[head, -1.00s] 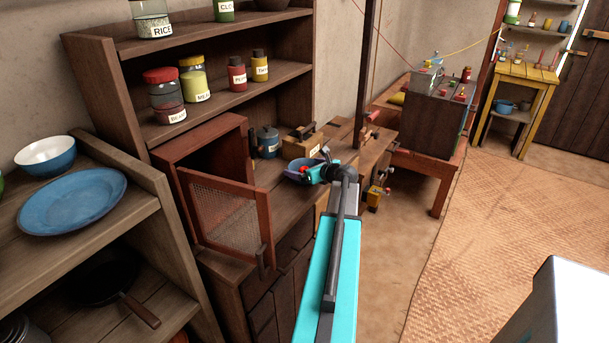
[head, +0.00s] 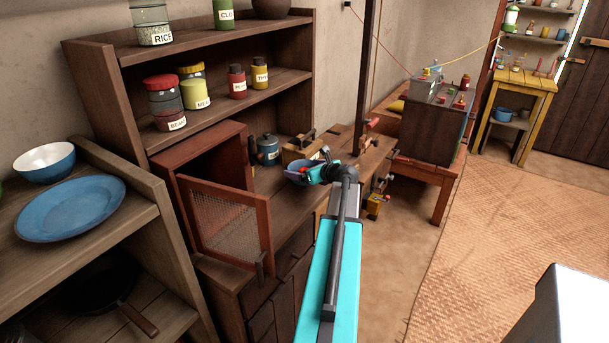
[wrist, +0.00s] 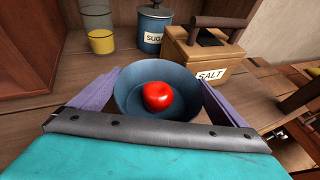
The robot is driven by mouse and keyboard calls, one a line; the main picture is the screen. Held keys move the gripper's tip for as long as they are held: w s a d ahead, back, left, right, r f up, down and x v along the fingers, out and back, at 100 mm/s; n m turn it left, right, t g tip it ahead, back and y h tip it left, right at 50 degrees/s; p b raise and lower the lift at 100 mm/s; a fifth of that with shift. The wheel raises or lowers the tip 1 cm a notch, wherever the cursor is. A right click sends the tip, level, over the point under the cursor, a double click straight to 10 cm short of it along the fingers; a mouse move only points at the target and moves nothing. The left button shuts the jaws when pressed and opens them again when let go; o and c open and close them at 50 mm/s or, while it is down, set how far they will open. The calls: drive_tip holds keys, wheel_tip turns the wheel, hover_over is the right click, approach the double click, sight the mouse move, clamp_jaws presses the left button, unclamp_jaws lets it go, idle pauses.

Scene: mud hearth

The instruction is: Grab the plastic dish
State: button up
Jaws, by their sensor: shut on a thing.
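The plastic dish is a round blue bowl (wrist: 127,92), seen from above in the wrist view and small beside the counter clutter in the head view (head: 297,174). A shiny red tomato-like fruit (wrist: 158,96) sits in it. My gripper (head: 317,173) is at the dish, its purple fingers on the left and right of the bowl in the wrist view, shut on it. The near side of the bowl is hidden by my gripper's body. I cannot tell whether the dish touches the wooden counter (wrist: 85,80) or is just above it.
Behind the dish stand a blue sugar jar (wrist: 153,28), a wooden salt box (wrist: 205,55) and a yellow-filled glass (wrist: 98,28). A mesh-door cabinet (head: 225,215) stands open to the left. A dark post (head: 366,60) rises behind my arm.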

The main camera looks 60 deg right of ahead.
drive_tip(key=shift+s+a+r, duration=0.1)
drive_tip(key=shift+r, duration=0.3)
drive_tip(key=s+a+b, duration=0.1)
drive_tip(key=s+a, duration=0.2)
drive_tip(key=s, duration=0.4)
drive_tip(key=s+a+r+b, duration=0.1)
drive_tip(key=s+a, duration=0.3)
drive_tip(key=s, duration=0.3)
drive_tip(key=shift+a+r+b, duration=0.2)
drive_tip(key=shift+b, duration=0.15)
